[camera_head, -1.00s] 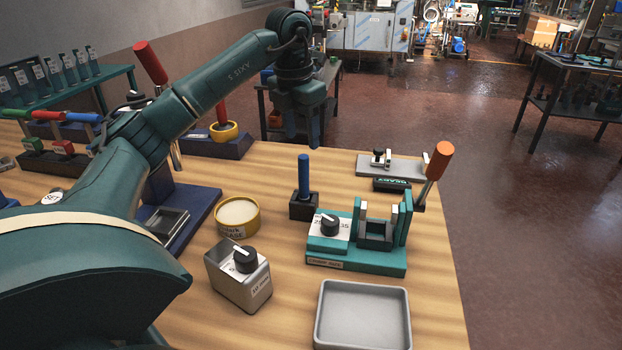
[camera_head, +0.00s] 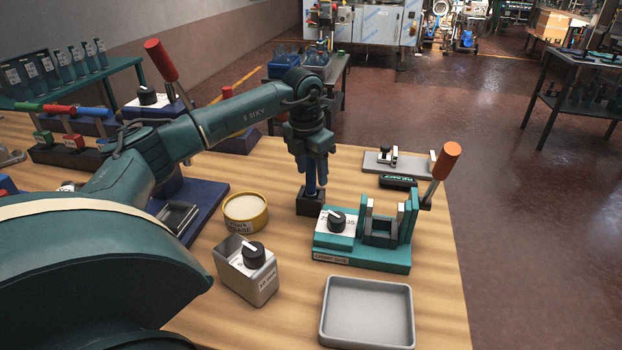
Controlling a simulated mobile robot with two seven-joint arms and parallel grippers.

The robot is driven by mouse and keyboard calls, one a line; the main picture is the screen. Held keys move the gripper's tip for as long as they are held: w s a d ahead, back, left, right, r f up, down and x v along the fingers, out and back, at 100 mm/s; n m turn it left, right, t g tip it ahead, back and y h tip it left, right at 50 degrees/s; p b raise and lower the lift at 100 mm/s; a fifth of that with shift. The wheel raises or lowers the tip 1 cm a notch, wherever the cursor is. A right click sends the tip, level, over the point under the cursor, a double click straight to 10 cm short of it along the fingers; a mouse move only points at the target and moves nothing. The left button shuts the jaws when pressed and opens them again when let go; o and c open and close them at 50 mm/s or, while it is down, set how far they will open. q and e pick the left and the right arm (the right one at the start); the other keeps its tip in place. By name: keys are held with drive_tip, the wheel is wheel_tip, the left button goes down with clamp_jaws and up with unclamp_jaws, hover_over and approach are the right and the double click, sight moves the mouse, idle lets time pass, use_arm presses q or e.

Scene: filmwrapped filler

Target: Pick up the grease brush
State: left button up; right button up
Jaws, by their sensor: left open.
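The grease brush (camera_head: 311,178) appears to be the blue-handled tool standing upright in a small black block (camera_head: 310,204) on the wooden table. Its upper part is hidden by my left gripper (camera_head: 311,184). The left gripper points down over the brush, with its fingers open around or just in front of the handle. I cannot tell whether they touch it. A yellow grease tin (camera_head: 246,225) stands to the left of the block. My right gripper is not in view.
A teal fixture (camera_head: 335,257) with an orange-handled lever (camera_head: 440,165) stands to the right. A grey box with a knob (camera_head: 236,275) and an empty grey tray (camera_head: 367,345) are in front. A grey plate with a clamp (camera_head: 399,162) lies behind.

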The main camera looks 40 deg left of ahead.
use_arm(q)
drive_tip(key=c, duration=1.1)
drive_tip(key=shift+o, duration=0.2)
wheel_tip(320, 180, up, 10)
drive_tip(key=shift+r+b, duration=0.1)
drive_tip(key=shift+b, duration=0.25)
